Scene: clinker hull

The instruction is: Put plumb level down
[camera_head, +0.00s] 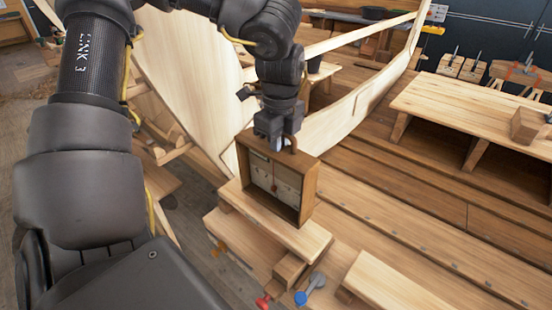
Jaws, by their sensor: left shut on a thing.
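The plumb level is a brown wooden box frame (308,188) with a pale face and a small red bob inside. It stands upright on or just above a light wooden plank (302,238); I cannot tell whether it touches. My left gripper (280,142) is above it and shut on the handle at its top. The fingers hide part of the handle. My right gripper is not in view.
The pale hull planking (185,75) rises behind and left of the level. A red-tipped tool (263,301) and a blue-tipped tool (302,298) lie below the plank. A wooden bench (470,105) stands at the right with a wood block (526,126) on it.

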